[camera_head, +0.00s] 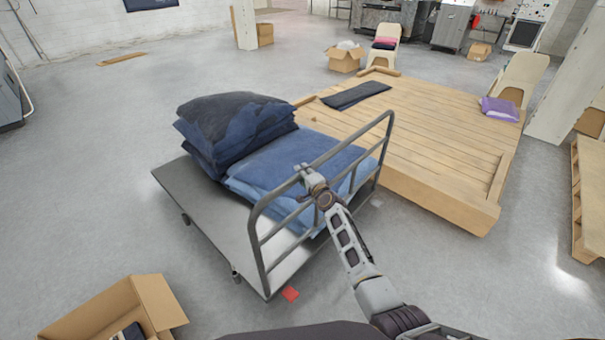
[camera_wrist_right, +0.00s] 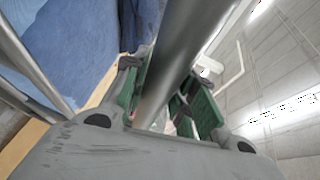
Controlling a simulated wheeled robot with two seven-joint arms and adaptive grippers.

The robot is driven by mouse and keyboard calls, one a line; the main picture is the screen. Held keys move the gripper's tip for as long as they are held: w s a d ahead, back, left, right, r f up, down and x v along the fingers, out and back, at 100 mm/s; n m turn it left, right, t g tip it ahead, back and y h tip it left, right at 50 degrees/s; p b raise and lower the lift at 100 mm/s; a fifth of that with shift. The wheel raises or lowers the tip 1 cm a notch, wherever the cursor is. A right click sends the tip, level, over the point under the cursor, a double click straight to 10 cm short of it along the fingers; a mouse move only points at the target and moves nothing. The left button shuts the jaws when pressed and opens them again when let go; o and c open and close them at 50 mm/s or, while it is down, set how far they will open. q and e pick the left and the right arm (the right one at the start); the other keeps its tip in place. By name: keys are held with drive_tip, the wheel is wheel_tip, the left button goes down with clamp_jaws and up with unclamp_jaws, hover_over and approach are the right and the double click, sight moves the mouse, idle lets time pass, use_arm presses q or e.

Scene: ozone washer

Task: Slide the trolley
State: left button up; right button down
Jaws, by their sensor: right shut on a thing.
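The trolley (camera_head: 195,203) is a grey flat platform on small wheels with a tubular metal handle frame (camera_head: 257,238) on its near right side. Stacks of folded dark blue (camera_head: 235,130) and lighter blue cloth (camera_head: 300,160) lie on it. My right gripper (camera_head: 303,176) is at the top rail of the handle. In the right wrist view, its green-padded fingers (camera_wrist_right: 165,100) are on both sides of a grey metal tube (camera_wrist_right: 185,50), shut on it. My left gripper is not in view.
A low wooden platform (camera_head: 430,130) stands just behind and right of the trolley, with dark folded cloth (camera_head: 356,95) on it. An open cardboard box (camera_head: 110,310) is at the lower left. A small red piece (camera_head: 290,294) lies on the floor by the trolley.

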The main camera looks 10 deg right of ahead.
drive_tip(key=shift+a+r, duration=0.1)
drive_tip(key=shift+r, duration=0.1)
drive_tip(key=c, duration=1.4)
unclamp_jaws()
drive_tip(key=shift+w, duration=0.1)
drive_tip(key=shift+c, duration=0.2)
drive_tip(key=shift+o, duration=1.4)
drive_tip(key=shift+a+f, duration=0.1)
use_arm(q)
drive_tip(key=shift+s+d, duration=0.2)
use_arm(e)
drive_tip(key=shift+s, duration=0.2)
drive_tip(key=shift+v, duration=0.75)
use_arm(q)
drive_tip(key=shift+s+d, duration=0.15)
use_arm(e)
drive_tip(key=shift+v, duration=5.05)
